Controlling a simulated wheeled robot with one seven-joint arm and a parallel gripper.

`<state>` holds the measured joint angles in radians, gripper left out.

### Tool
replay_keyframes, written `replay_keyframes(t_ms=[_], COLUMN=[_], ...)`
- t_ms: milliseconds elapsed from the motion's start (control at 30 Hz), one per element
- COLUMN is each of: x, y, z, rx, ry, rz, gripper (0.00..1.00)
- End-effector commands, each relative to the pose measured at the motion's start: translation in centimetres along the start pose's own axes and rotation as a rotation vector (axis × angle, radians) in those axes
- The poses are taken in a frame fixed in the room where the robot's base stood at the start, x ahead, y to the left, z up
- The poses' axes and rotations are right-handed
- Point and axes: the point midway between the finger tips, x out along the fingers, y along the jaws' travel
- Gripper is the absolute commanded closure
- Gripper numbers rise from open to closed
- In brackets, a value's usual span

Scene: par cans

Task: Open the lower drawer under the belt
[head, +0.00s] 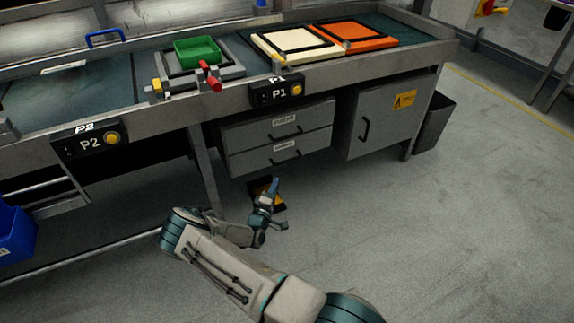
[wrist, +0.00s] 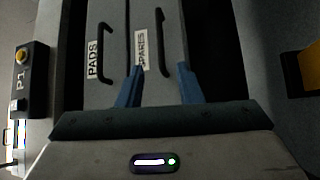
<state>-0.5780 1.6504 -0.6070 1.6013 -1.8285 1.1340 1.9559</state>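The lower drawer (head: 250,160) is a grey front beneath the upper drawer (head: 245,133), under the belt by the P1 panel. Both look shut. In the wrist view, turned sideways, the lower drawer (wrist: 144,20) carries a SPARES label and a dark bar handle (wrist: 161,42). The upper drawer (wrist: 95,95) beside it is labelled PADS. My gripper (wrist: 158,83) is open and empty, its two blue fingers apart. The handle lies ahead between their directions, with no contact visible. In the head view my gripper (head: 276,205) is low, in front of and below the drawers.
A grey cabinet (head: 375,122) with a handle and yellow warning sign stands right of the drawers, then a dark bin (head: 433,122). A table leg (head: 205,165) is left of the drawers. Floor at right is clear.

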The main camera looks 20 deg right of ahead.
Motion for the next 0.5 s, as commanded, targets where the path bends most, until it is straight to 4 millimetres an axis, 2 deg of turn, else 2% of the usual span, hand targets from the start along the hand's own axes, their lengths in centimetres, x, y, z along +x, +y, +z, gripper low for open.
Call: replay_keyframes(t_ms=[167, 500], x=[2.1, 9.2], y=[-0.2, -0.4], z=[0.1, 0.2], rx=[0.001, 0.001], ry=[0.002, 0.000], rz=[0.002, 0.001], gripper=[0.67, 0.67])
